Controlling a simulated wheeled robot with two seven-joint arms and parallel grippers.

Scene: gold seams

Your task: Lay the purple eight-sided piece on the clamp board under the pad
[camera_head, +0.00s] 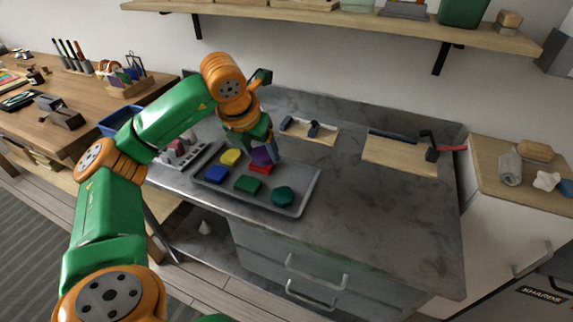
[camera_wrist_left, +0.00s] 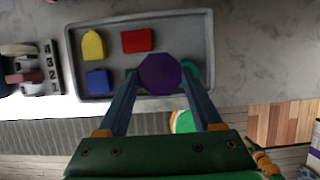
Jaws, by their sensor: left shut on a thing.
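The purple eight-sided piece (camera_wrist_left: 160,74) is between the two fingertips of my left gripper (camera_wrist_left: 160,80), which is shut on it. In the head view the purple piece (camera_head: 262,155) is at the end of my left gripper (camera_head: 268,150), over the grey tray (camera_head: 301,205) near the red piece. The clamp board with a red-handled clamp (camera_head: 445,149) is the wooden board (camera_head: 400,154) at the right of the counter. The pad is too small to make out surely. My right gripper is not in view.
The tray holds yellow (camera_head: 230,157), blue (camera_head: 215,174), red (camera_head: 262,169), green (camera_head: 248,184) and teal (camera_head: 283,196) pieces. A smaller board (camera_head: 318,133) with dark blocks stands behind the tray. The counter (camera_head: 355,205) is clear between tray and clamp board. A shelf (camera_head: 350,20) hangs above.

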